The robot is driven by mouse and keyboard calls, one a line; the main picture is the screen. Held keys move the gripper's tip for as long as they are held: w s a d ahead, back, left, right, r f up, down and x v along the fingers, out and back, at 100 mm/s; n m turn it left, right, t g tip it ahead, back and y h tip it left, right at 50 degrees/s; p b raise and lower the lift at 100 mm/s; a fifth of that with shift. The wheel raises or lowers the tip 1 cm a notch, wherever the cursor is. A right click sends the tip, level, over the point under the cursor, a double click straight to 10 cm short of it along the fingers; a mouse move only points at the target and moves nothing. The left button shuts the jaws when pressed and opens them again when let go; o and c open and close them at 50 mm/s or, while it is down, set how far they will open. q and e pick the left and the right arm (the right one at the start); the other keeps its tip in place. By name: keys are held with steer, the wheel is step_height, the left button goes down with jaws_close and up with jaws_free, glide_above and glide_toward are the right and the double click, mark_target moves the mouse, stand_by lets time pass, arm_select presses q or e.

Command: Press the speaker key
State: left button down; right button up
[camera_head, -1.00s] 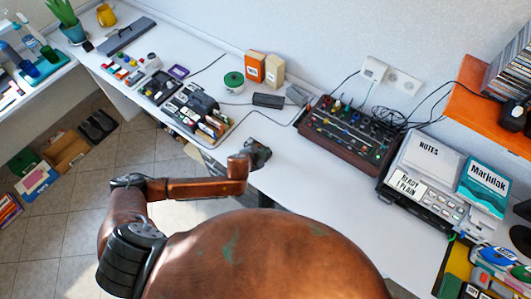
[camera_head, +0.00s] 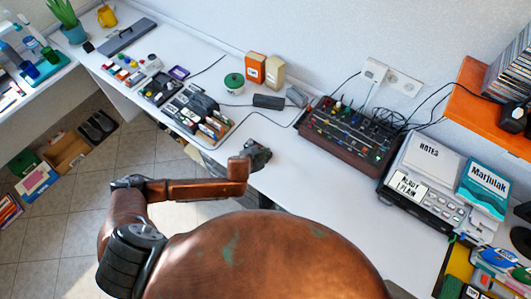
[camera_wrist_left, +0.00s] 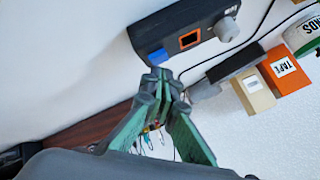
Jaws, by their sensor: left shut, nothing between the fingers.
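In the left wrist view a dark box-shaped device (camera_wrist_left: 195,32), which I take for the speaker, has a blue key (camera_wrist_left: 157,57), an orange-framed window and a grey knob. My left gripper (camera_wrist_left: 162,78) is shut and empty, its fingertips just below the blue key in the picture and close to it. I cannot tell whether they touch. In the head view my left gripper (camera_head: 258,153) is over the desk's near edge. The device is not clearly made out there, at least partly hidden by the gripper. My right gripper is not in view.
A mixer-like panel (camera_head: 347,133) with knobs and cables stands to the right on the white desk (camera_head: 310,187). A black box (camera_head: 268,101), an orange box (camera_head: 254,68) and a beige box (camera_head: 274,72) are behind. A printer-like machine (camera_head: 420,195) is farther right.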

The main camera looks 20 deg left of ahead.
arm_select(q)
steer(key=shift+f, duration=0.15)
steer(key=shift+f, duration=0.3)
stand_by(0.3)
steer(key=shift+r+p, duration=0.5)
steer(key=shift+p, duration=0.25)
step_height(320, 180, up, 6)
steer(key=p, duration=0.6)
steer(key=shift+f+p, duration=0.1)
steer(key=shift+p, duration=0.25)
stand_by(1.2)
